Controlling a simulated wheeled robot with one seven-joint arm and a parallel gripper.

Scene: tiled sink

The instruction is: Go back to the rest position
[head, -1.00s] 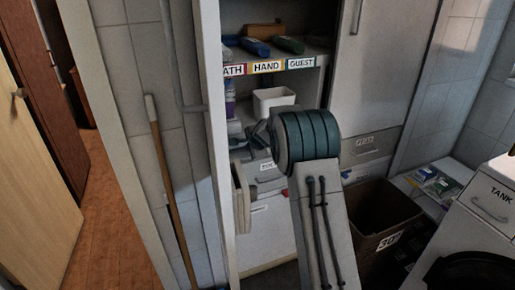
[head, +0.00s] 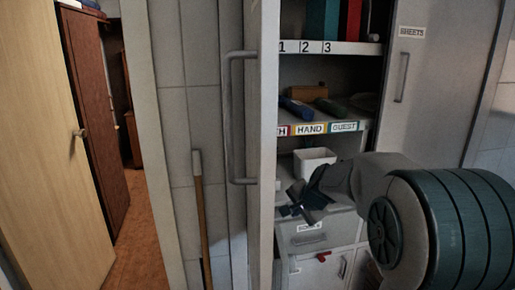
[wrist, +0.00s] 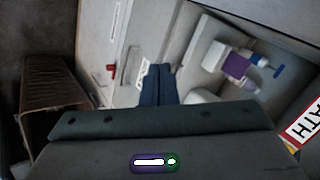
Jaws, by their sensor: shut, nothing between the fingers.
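My gripper (head: 303,209) is in front of the open cabinet (head: 268,130), beside the white bin on its middle shelf. In the wrist view my gripper's dark fingers (wrist: 157,84) are together, with nothing between them. My arm's big teal joint fills the lower right of the head view. Part of the cabinet's lower section is hidden behind my arm.
Shelves carry labels such as HAND (head: 310,128), a white bin (head: 314,160) and folded towels (head: 297,107). A drawer (head: 318,235) lies below. A wooden-handled stick (head: 201,210) leans on the tiled wall. An open doorway (head: 120,120) is at left.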

